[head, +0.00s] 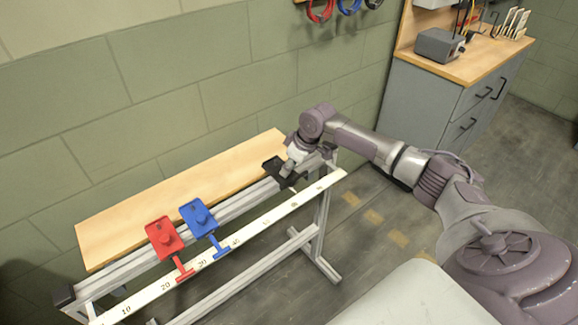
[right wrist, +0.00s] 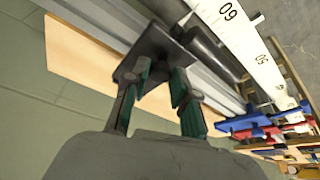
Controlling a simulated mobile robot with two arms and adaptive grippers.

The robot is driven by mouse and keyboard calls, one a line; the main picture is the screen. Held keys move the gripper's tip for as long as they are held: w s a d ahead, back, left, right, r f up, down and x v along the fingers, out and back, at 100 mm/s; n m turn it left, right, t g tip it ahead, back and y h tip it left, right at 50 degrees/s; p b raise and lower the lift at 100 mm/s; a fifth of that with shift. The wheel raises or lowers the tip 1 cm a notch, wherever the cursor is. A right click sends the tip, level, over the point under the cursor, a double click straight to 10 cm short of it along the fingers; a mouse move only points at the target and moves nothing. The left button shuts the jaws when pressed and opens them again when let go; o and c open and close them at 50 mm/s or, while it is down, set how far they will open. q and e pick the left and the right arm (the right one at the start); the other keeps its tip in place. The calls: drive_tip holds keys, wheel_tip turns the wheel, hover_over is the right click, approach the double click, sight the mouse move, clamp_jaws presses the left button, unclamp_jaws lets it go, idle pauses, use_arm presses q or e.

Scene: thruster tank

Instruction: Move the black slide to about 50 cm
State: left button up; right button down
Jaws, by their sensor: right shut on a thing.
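The black slide (head: 273,166) sits on the metal rail at the right part of the bench, near the 60 mark of the white scale (head: 254,226). My right gripper (head: 292,162) reaches down over it and partly hides it. In the right wrist view the gripper (right wrist: 160,88) is shut on the upper part of the black slide (right wrist: 150,45), between green-padded fingers. The scale's 60 and 50 marks also show there (right wrist: 245,38). The slide's exact reading cannot be told. My left gripper is not in view.
A blue slide (head: 198,216) sits on the rail near 30 to 40, and a red slide (head: 163,236) near 20 to 30. The rail between the black and blue slides is clear. A wooden board (head: 130,220) runs behind; a grey cabinet (head: 430,105) stands right.

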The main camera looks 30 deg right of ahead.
sight(275, 173)
drive_tip(key=shift+a, duration=0.1)
drive_tip(key=a+p, duration=0.2)
drive_tip(key=a, duration=0.2)
drive_tip(key=a+p, duration=0.3)
drive_tip(key=a, duration=0.1)
drive_tip(key=s+a+p, duration=0.1)
drive_tip(key=a+p, duration=0.1)
drive_tip(key=a, duration=0.2)
drive_tip(key=shift+a, duration=0.35)
drive_tip(key=c, duration=0.9)
unclamp_jaws()
drive_tip(key=shift+c, duration=0.2)
drive_tip(key=v, duration=1.2)
